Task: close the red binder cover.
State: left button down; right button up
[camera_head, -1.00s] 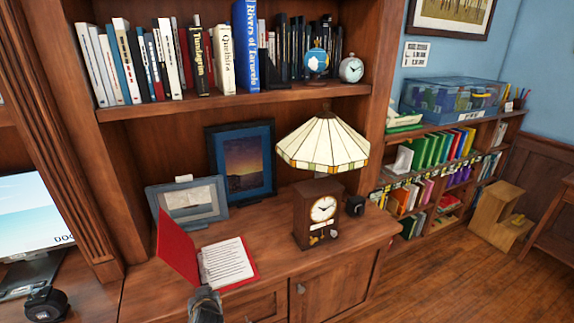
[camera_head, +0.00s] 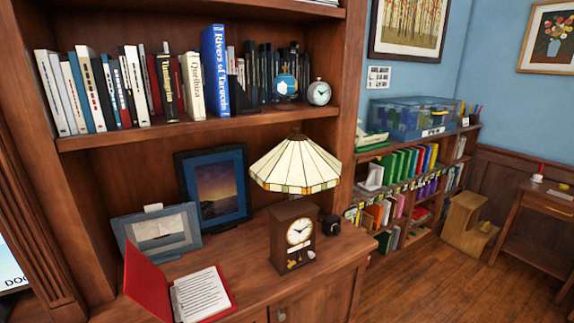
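The red binder (camera_head: 147,284) lies open on the wooden cabinet top at the lower left. Its cover stands tilted up on the left side, and white printed pages (camera_head: 200,295) lie in its right half. The near edge of the binder is close to the bottom of the view. Neither of my grippers is in view now.
A wooden clock (camera_head: 295,238) under a stained-glass lamp (camera_head: 296,168) stands right of the binder. Two framed pictures, one grey (camera_head: 157,233) and one blue (camera_head: 213,188), stand behind it. Bare cabinet top (camera_head: 243,262) lies between binder and clock.

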aim_at(145, 282)
jog(key=u, duration=1.25)
